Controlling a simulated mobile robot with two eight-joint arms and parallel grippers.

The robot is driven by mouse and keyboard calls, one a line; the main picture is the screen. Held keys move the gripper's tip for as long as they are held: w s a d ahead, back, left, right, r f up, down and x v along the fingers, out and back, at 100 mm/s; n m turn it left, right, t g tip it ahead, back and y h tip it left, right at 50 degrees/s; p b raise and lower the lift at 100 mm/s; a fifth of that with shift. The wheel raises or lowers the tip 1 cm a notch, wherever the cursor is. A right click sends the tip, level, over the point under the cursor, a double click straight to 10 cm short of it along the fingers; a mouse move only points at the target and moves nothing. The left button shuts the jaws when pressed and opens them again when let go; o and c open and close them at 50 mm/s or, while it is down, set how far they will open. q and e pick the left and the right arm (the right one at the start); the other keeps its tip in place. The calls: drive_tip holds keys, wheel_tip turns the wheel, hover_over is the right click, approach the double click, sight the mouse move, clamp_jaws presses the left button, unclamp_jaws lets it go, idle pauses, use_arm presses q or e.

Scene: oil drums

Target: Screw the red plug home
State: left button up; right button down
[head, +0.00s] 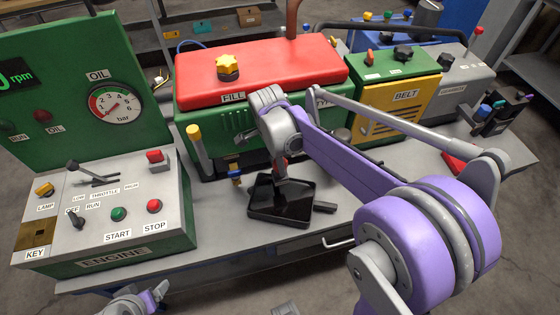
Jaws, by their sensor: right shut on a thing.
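My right gripper (279,158) reaches down in front of the green engine block, just above the black drain pan. The black drain pan (265,211) lies on the bench below, with dark, shiny contents. My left gripper (147,301) is at the bottom edge, partly cut off, away from the engine.
The engine (330,98) has a red cover with a yellow fill cap (228,67). A yellow-handled stick (194,133) stands at its left. The engine control panel (110,205) is at left, and the belt housing (400,105) at right. The bench front left of the pan is clear.

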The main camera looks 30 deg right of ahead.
drive_tip(key=m, duration=0.6)
drive_tip(key=shift+g+y, duration=0.3)
drive_tip(key=shift+g, duration=0.1)
drive_tip(key=shift+c, duration=1.4)
unclamp_jaws()
